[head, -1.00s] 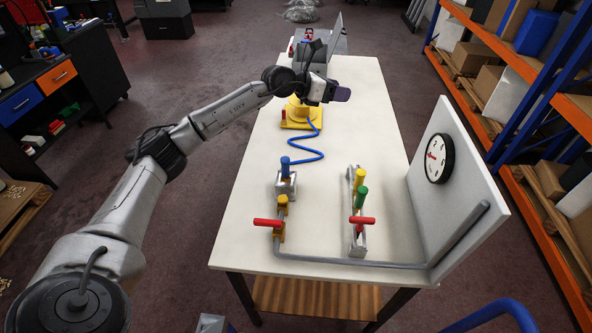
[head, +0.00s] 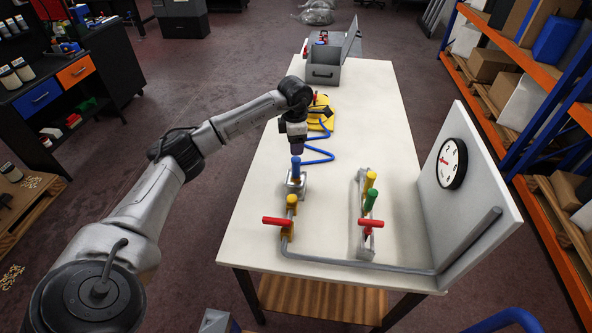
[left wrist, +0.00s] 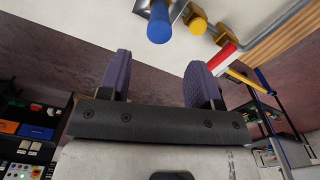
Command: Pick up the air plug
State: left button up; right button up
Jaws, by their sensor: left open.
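The air plug is a blue cylinder (head: 296,170) standing upright in a small metal holder (head: 292,187) on the white table (head: 350,100). A blue coiled hose (head: 318,155) runs from the yellow base towards it. My left gripper (head: 297,151) points down just above the plug in the head view, with its fingers partly hidden by the hand. In the left wrist view the two purple finger pads (left wrist: 160,60) are apart with nothing between them. The blue plug (left wrist: 160,26) lies beyond the fingertips there. My right gripper is not in view.
Yellow fittings and a red-handled valve (head: 291,221) stand just in front of the holder. A rack with yellow and green plugs (head: 371,190) is to the right. A panel with a gauge (head: 452,163) stands on the right edge. An open grey case (head: 325,74) sits at the back.

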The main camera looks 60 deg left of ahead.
aim_at(296, 166)
pick_arm(q)
notch_tip(296, 166, down, 11)
jog(key=shift+w+r, duration=0.1)
jog(key=shift+r, duration=0.1)
jog(key=c, duration=1)
dwell(0.3)
